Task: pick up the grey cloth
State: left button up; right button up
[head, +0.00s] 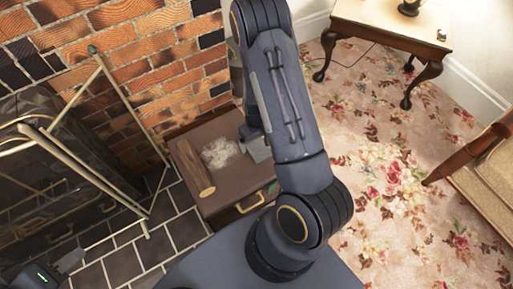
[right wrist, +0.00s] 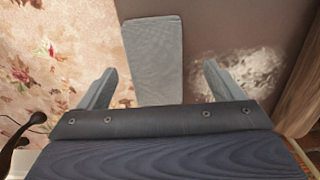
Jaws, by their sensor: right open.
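The grey cloth (right wrist: 154,58) lies flat on the brown top of a low chest, along its edge, in the right wrist view. In the head view a light grey part of the cloth (head: 259,151) shows beside my right arm, which hides the rest. My right gripper (right wrist: 160,70) is open above the cloth, one finger on each side of it, with nothing held. In the head view my right gripper (head: 250,134) is mostly hidden by its arm. My left gripper (head: 70,262) is at the lower left corner, away from the cloth; its jaws are unclear.
The chest (head: 235,215) also bears a wooden log (head: 193,168) and a whitish crumpled patch (head: 220,153). A fireplace screen (head: 85,165) stands at left before the brick wall. A side table (head: 390,25) and a wooden chair (head: 470,160) are at right. Flowered carpet lies between.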

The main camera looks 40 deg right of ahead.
aim_at(258, 146)
jog(key=f, duration=0.1)
jog(key=f+b, duration=0.1)
jog(key=f, duration=0.1)
jog(key=f+b, duration=0.1)
jog(key=shift+d+f, duration=0.3)
jog(key=shift+f, duration=0.05)
jog(key=shift+c, duration=0.5)
jog(key=c, duration=1)
